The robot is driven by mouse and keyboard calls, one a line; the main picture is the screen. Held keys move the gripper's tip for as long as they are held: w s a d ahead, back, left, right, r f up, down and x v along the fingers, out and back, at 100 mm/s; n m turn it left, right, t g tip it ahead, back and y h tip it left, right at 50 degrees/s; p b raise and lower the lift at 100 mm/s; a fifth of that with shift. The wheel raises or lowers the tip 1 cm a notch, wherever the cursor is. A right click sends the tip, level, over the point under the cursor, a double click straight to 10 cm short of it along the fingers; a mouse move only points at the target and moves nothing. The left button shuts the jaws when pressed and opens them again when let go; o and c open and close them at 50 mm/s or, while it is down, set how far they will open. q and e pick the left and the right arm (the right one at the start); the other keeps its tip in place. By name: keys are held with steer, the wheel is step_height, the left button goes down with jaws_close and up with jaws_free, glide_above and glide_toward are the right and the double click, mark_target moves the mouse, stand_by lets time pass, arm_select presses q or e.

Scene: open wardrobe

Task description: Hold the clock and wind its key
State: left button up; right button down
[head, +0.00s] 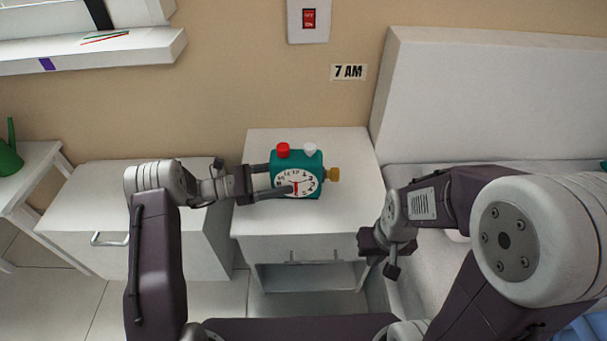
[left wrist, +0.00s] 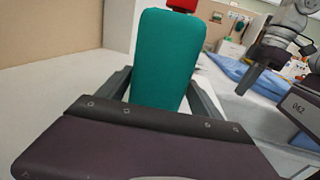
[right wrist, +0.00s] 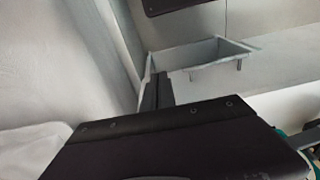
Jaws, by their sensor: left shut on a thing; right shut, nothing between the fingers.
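The clock (head: 312,163) is a teal box with a white dial, a red button and a white button on top, and a yellow key (head: 333,174) sticking out of its right side. My left gripper (head: 279,181) is shut on the clock from the left, one finger crossing the dial. The clock's teal side fills the middle of the left wrist view (left wrist: 165,60). I cannot tell whether the clock touches the nightstand top. My right gripper (head: 366,279) is shut and empty, low at the nightstand's front right, well apart from the key. The key is not in either wrist view.
The white nightstand (head: 262,150) has an open compartment at its front. A bed (head: 400,178) with a tall headboard stands on the right. A white cabinet (head: 110,185) stands left. A red switch (head: 309,18) and a "7 AM" sign (head: 348,72) are on the wall.

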steer(key=c, duration=2)
jaws_free()
steer(key=o, duration=0.5)
steer(key=shift+s, duration=0.3)
steer(key=m+t, duration=0.1)
steer(key=t, duration=0.2)
glide_toward(336, 170)
steer(key=s+d+r, duration=0.1)
steer(key=s+d, duration=0.2)
steer(key=w+a+r, duration=0.1)
steer(key=a+r, duration=0.1)
steer(key=a, duration=0.2)
steer(key=shift+n, duration=0.3)
steer(key=x, duration=0.8)
steer(key=d+x, duration=0.1)
steer(key=x, duration=0.3)
steer(key=shift+w+r, duration=0.1)
steer(key=shift+w, duration=0.3)
steer(key=shift+h, duration=0.3)
jaws_close()
